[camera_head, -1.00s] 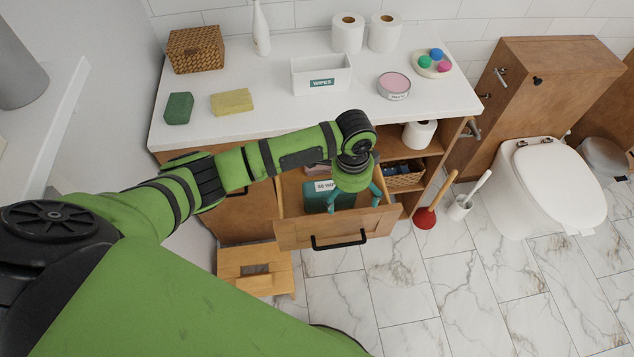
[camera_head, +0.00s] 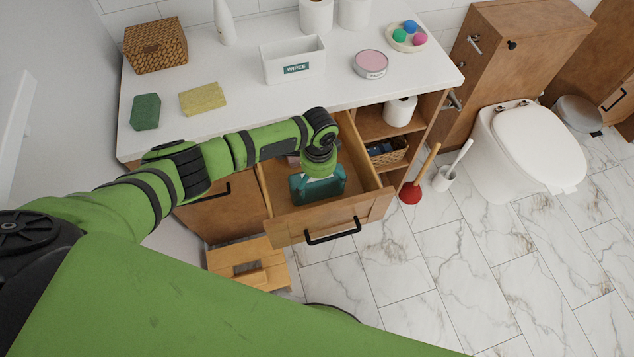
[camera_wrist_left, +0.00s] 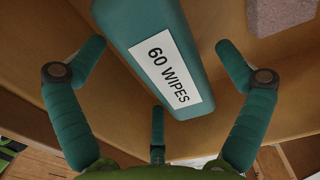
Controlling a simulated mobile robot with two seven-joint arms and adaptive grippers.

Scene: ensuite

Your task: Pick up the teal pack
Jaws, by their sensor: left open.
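The teal pack (camera_head: 330,187) lies in the open drawer (camera_head: 370,207) under the counter. In the left wrist view it is a teal block (camera_wrist_left: 130,18) with a white label reading "60 WIPES". My left gripper (camera_head: 318,178) is over the drawer, above the pack, and hides part of it. In the left wrist view the open teal fingers of the left gripper (camera_wrist_left: 160,75) stand around the pack on both sides, with gaps between fingers and pack. A third finger is near its lower end. My right gripper is not in view.
The drawer's front panel and side walls surround the pack. A greyish block (camera_wrist_left: 282,14) lies near it in the drawer. The white counter (camera_head: 240,105) overhangs behind. A wooden stool (camera_head: 247,263) stands below left, and a plunger (camera_head: 412,192) stands right of the drawer.

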